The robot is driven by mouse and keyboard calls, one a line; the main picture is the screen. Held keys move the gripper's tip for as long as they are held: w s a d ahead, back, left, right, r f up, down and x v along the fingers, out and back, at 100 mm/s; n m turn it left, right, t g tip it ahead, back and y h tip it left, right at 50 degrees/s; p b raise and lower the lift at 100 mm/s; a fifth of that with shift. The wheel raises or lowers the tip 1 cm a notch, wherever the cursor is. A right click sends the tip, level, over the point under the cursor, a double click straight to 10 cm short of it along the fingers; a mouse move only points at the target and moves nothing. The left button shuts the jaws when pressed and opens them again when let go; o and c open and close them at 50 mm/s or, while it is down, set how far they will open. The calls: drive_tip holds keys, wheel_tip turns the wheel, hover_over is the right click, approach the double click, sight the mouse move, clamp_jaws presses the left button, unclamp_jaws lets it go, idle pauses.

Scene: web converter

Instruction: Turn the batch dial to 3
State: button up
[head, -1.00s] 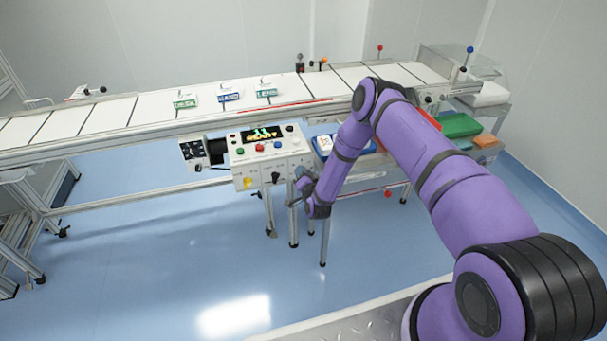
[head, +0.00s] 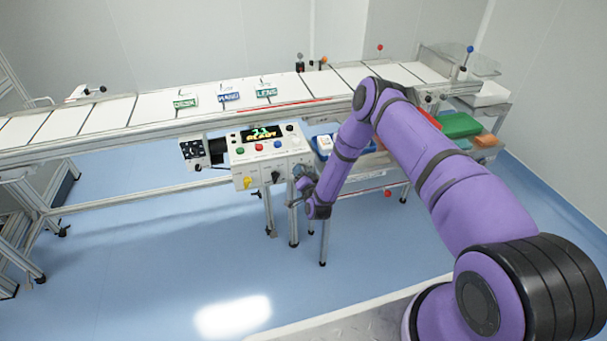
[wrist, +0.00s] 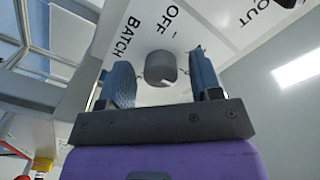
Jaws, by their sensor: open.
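The batch dial (wrist: 160,68) is a dark grey round knob on a white panel in the wrist view. The word BATCH is printed beside it and OFF above it. My gripper (wrist: 162,78) is open, with one blue-padded finger on each side of the dial, apart from it. No number 3 can be read, and the dial's pointer cannot be made out. In the head view my gripper (head: 299,178) is at the right end of the white control box (head: 262,168), and my wrist hides the dial there.
The box has a lit display (head: 262,135), coloured buttons, a yellow switch (head: 247,183) and a black knob (head: 275,177). The conveyor (head: 120,115) runs above, carrying small labelled packs. Trays and bins (head: 460,125) stand to the right. The blue floor in front is clear.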

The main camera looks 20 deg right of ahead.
drive_tip(key=s, duration=1)
drive_tip(key=shift+s, duration=0.3)
